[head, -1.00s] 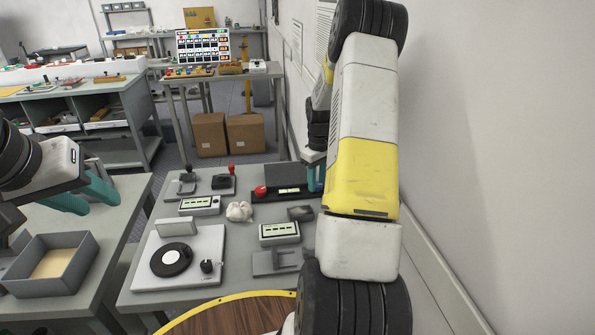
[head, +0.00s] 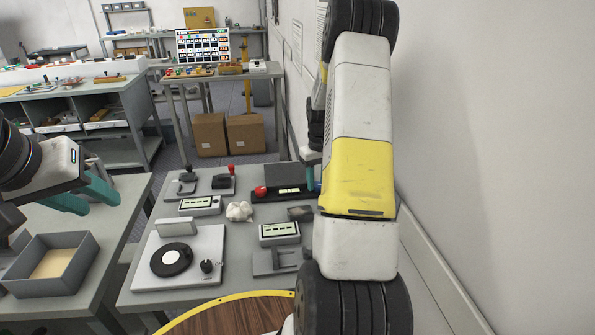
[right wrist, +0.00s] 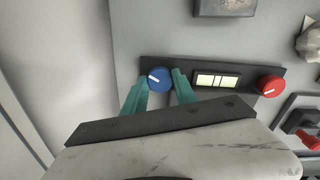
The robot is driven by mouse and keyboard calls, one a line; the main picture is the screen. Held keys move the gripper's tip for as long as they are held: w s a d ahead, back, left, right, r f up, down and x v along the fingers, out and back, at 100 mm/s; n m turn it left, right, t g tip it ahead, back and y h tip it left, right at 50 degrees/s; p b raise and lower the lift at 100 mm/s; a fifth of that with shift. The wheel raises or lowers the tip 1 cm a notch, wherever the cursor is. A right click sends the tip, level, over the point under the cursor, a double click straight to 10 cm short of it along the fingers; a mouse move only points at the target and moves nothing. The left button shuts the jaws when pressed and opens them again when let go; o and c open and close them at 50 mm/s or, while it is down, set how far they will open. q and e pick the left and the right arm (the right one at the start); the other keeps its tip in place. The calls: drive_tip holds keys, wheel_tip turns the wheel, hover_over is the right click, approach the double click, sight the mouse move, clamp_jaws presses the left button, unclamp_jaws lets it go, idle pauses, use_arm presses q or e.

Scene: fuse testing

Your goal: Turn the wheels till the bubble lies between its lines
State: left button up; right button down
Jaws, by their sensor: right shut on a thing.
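A dark level base (right wrist: 185,66) on the grey bench carries a blue wheel (right wrist: 160,78) at one end and a red wheel (right wrist: 270,86) at the other, each with a white mark. Between them is a pale yellow-green vial (right wrist: 217,81) with dark lines; I cannot make out the bubble's exact place. In the head view the red wheel (head: 261,191) and vial (head: 289,190) show, while my right arm largely covers the blue wheel. My right gripper (right wrist: 160,79) is shut on the blue wheel, a teal finger on each side. My left gripper (head: 102,203) is open and empty over the left table.
On the bench are two meters (head: 200,204) (head: 279,231), a crumpled white cloth (head: 239,211), a plate with a black dial (head: 171,260) and a dark block (head: 300,213). A grey tray (head: 50,282) stands left. The wall is close on the right.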

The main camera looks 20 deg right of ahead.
drive_tip(key=c, duration=1)
unclamp_jaws()
drive_tip(key=shift+r, duration=0.1)
wheel_tip(320, 180, up, 8)
drive_tip(key=shift+f, duration=0.15)
